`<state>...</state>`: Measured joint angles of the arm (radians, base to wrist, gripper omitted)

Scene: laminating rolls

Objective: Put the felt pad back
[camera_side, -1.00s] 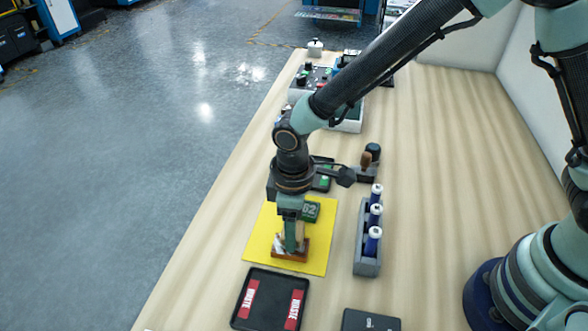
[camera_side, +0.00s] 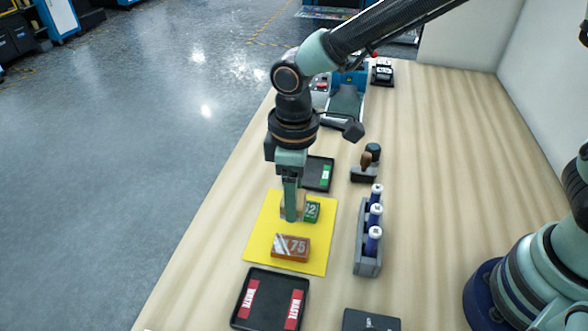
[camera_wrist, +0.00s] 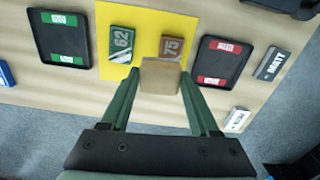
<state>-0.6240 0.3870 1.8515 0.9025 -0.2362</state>
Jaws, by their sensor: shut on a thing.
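My gripper (camera_wrist: 160,80) is shut on a tan felt-like pad (camera_wrist: 160,72), which sits between the two fingers in the wrist view. In the side view my gripper (camera_side: 291,216) points down over the far left part of the yellow mat (camera_side: 262,228), and its fingers partly hide the pad. The green block marked 62 (camera_side: 312,212) is just right of the fingers. The brown block marked 75 (camera_side: 291,248) lies nearer the camera on the mat. Both blocks show beyond the pad in the wrist view. I cannot tell whether the pad touches anything below.
A black tray with red WASTE labels (camera_side: 270,299) lies at the front. A dark tray with a green label (camera_side: 320,172) lies behind the mat. A grey rack (camera_side: 367,262) holds several blue bottles at right. A wooden-handled tool (camera_side: 366,162) stands behind it.

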